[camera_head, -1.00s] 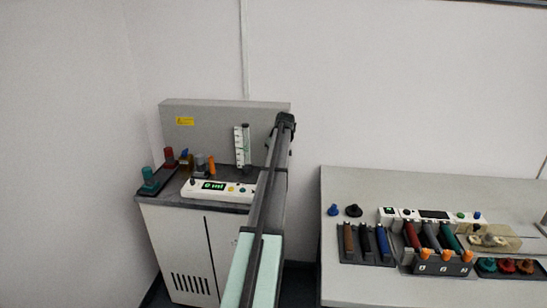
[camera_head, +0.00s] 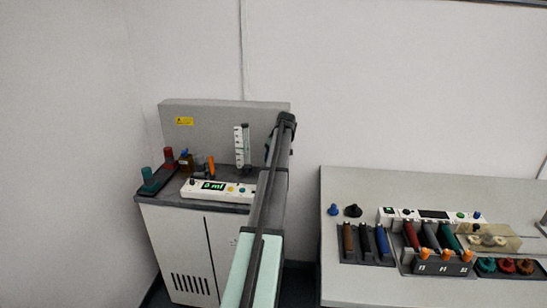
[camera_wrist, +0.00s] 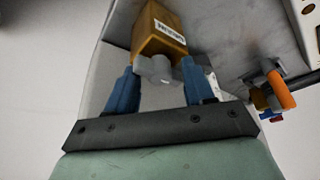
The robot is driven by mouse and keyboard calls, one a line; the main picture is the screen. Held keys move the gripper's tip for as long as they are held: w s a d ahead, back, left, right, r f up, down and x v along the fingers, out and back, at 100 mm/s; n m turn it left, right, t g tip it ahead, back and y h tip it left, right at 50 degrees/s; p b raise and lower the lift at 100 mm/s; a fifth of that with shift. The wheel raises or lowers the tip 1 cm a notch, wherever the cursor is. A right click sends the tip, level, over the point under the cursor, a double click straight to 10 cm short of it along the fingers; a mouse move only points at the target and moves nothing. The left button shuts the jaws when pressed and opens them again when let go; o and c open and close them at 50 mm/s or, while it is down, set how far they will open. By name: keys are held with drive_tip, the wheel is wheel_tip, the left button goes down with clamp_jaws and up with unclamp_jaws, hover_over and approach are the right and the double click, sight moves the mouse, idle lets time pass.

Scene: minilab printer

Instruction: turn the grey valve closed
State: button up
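The grey valve (camera_wrist: 158,69) is a lobed knob on the near face of an amber block (camera_wrist: 160,30) with a white label, in the wrist view. My gripper (camera_wrist: 160,75) has its two blue fingers on either side of the valve. The fingers stand apart and the valve nearly fills the space between the tips. Whether they press on it cannot be told. The amber block also shows in the head view (camera_head: 186,161), on top of the cabinet at the left. The valve and fingers are too small to make out surely there.
An orange handle (camera_wrist: 280,90) is right of my gripper in the wrist view. On the cabinet (camera_head: 178,235) are red (camera_head: 169,157) and green (camera_head: 146,174) knobs, a display panel (camera_head: 217,189) and an upright gauge (camera_head: 242,147). A bench (camera_head: 400,185) with tools stands at the right.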

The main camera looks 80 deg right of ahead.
drive_tip(key=shift+r, duration=0.1)
drive_tip(key=v, duration=1.3)
drive_tip(key=shift+s+a+r, duration=0.2)
drive_tip(key=shift+r, duration=0.05)
